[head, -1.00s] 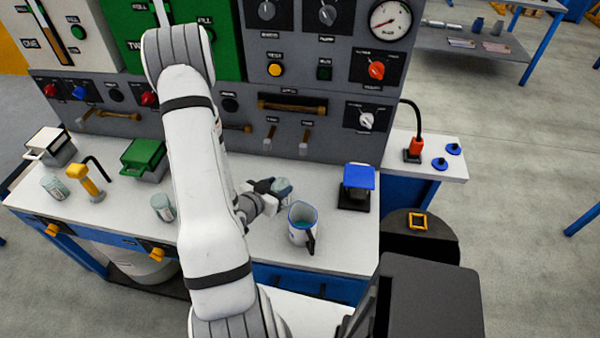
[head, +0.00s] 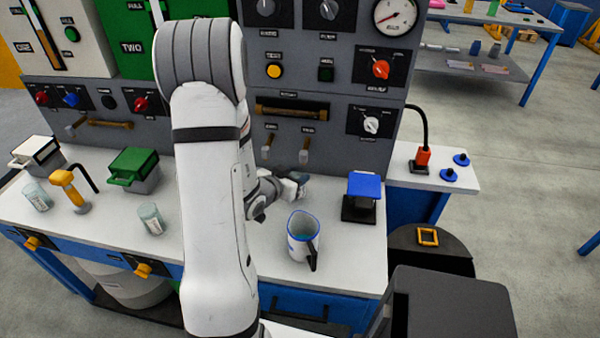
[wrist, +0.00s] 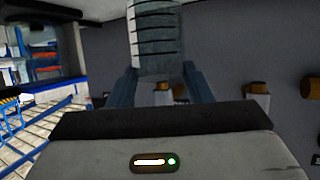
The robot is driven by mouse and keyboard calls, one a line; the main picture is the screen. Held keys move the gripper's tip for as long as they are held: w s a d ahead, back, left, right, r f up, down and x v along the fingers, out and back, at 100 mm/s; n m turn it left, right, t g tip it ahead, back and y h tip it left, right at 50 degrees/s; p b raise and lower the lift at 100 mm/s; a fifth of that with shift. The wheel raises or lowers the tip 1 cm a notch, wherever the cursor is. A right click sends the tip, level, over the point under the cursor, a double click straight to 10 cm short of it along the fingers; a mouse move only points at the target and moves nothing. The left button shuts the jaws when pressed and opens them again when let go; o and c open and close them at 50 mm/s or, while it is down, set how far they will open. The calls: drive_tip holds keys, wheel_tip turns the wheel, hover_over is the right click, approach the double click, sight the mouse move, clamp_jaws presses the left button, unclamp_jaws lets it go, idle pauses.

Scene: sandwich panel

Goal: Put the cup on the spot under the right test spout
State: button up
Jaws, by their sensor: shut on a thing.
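My gripper (head: 290,188) is shut on a pale grey-blue cup (head: 299,178). In the head view the cup is partly hidden by the gripper, in front of the lower panel. In the wrist view the cup (wrist: 156,38) stands between the two fingers (wrist: 163,85) and shows dark lines on its side. Two small grey spouts hang on the panel, a left one (head: 268,146) and a right one (head: 304,150). The cup is just below and in front of the right one in the picture. I cannot tell whether it touches the bench, and the spot itself is not distinguishable.
A blue-rimmed jug (head: 302,236) stands in front of the gripper. A blue-topped device (head: 362,192) stands to its right. Two other cups (head: 151,219) (head: 38,196) and a yellow-headed tool (head: 68,188) are on the left of the bench (head: 215,300). A brass handle (head: 292,108) juts from the panel.

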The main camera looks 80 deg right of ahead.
sight(301, 172)
drive_tip(key=shift+s+d, duration=0.25)
drive_tip(key=shift+d, duration=0.4)
drive_tip(key=shift+s+d, duration=0.2)
drive_tip(key=shift+d, duration=0.4)
drive_tip(key=shift+s+d+f+p, duration=0.25)
drive_tip(key=shift+d+f, duration=0.2)
drive_tip(key=shift+f, duration=0.25)
drive_tip(key=shift+w+f, duration=0.1)
drive_tip(key=shift+w, duration=0.05)
drive_tip(key=shift+f, duration=0.1)
drive_tip(key=o, duration=1.3)
drive_tip(key=shift+o, duration=0.2)
